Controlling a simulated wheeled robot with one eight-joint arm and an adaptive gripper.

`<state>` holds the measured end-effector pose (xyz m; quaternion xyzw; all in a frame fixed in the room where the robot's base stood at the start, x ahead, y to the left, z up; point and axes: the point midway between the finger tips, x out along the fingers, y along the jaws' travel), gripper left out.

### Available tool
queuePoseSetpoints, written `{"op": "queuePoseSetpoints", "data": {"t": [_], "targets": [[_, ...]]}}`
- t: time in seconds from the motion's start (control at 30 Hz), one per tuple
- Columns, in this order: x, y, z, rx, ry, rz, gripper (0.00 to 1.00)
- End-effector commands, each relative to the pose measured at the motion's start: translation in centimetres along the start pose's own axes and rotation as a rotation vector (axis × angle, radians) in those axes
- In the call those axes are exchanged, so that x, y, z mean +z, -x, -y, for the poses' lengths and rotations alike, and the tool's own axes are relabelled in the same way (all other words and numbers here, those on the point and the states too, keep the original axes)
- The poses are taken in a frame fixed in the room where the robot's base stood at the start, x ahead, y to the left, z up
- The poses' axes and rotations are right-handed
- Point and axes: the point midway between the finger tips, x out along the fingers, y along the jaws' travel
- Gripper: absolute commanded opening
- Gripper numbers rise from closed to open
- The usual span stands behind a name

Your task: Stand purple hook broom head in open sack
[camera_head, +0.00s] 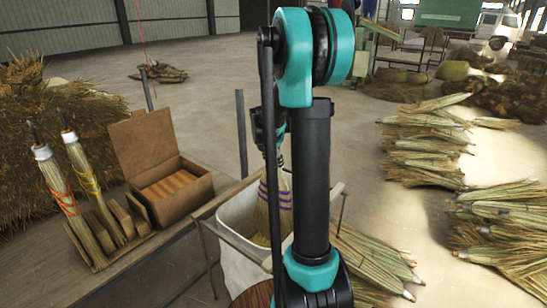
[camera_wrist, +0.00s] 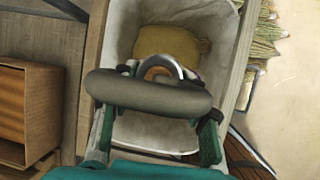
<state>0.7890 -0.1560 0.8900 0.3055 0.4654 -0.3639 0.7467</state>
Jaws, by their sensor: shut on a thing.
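The purple hook broom head (camera_head: 285,197) hangs upright with its bristles down in the mouth of the open sack (camera_head: 235,212). Its purple bands show beside my arm, which hides part of it. My gripper (camera_head: 270,160) is above the sack and shut on the top of this broom head. In the wrist view a silver hook (camera_wrist: 165,62) shows between my fingers, with the straw bristles below it inside the pale sack (camera_wrist: 122,35). Whether the bristle ends touch the sack bottom cannot be told.
A wooden frame (camera_head: 225,238) surrounds the sack. To the left, a bench holds an open brown box (camera_head: 180,195) and two broom heads in a rack (camera_head: 110,232), with orange and yellow bands. Straw bundles (camera_head: 425,145) lie on the floor to the right.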

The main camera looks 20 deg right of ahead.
Motion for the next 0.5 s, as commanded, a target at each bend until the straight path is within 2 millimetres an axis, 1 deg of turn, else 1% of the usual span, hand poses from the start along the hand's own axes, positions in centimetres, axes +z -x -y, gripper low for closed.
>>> {"op": "queuePoseSetpoints", "data": {"t": [0.5], "targets": [[-1.4, -3.4, 0.4, 0.000, 0.000, 0.000, 0.00]]}}
